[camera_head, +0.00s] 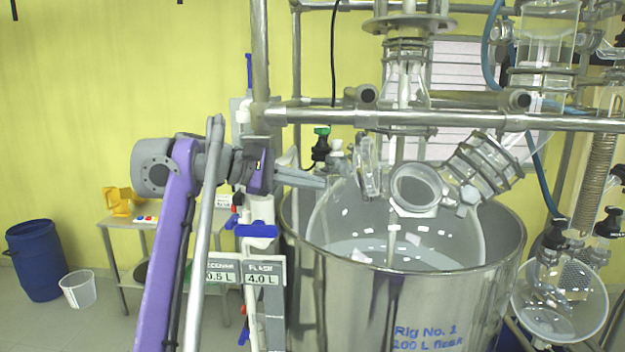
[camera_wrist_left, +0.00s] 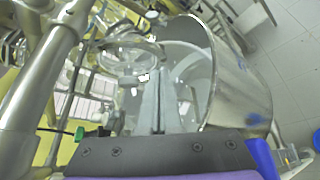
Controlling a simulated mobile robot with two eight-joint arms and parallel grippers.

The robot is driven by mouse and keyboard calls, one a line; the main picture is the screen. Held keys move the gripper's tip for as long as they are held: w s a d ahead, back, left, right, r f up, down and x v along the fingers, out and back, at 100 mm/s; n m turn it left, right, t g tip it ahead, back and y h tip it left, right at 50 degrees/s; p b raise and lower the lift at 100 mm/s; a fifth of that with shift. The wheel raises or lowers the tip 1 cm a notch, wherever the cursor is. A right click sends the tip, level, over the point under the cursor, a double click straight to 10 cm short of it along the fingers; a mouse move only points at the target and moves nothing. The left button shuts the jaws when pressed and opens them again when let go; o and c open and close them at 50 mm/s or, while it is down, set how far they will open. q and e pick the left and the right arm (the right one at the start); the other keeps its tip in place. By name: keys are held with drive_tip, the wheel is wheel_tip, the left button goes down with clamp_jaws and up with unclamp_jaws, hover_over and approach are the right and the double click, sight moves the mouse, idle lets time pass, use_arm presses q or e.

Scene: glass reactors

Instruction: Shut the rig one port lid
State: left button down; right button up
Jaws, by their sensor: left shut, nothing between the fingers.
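The rig one vessel is a steel pot (camera_head: 400,300) marked "Rig No. 1" with a glass flask (camera_head: 340,225) inside. A round port (camera_head: 416,188) with a pale rim sits on the flask's top, facing me. A clear glass disc that looks like its lid (camera_head: 367,168) stands up on edge at the port's left, apart from the opening. My left gripper (camera_head: 325,182) is shut and empty, pointing right just left of the lid. I cannot tell whether it touches it. In the left wrist view its fingers (camera_wrist_left: 155,105) are together, near a round glass rim (camera_wrist_left: 130,58).
A steel rail (camera_head: 450,119) crosses above the vessel. A clamped glass joint (camera_head: 484,165) stands right of the port. A black valve with a green top (camera_head: 321,145) is behind my gripper. Volume labels (camera_head: 245,272) hang at the pot's left front.

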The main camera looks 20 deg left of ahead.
sight(370, 169)
use_arm(q)
drive_tip(key=x, duration=0.7)
use_arm(e)
drive_tip(key=shift+w+d, duration=0.15)
drive_tip(key=shift+w, duration=0.05)
use_arm(q)
drive_tip(key=shift+w+r, duration=0.1)
drive_tip(key=shift+d, duration=0.1)
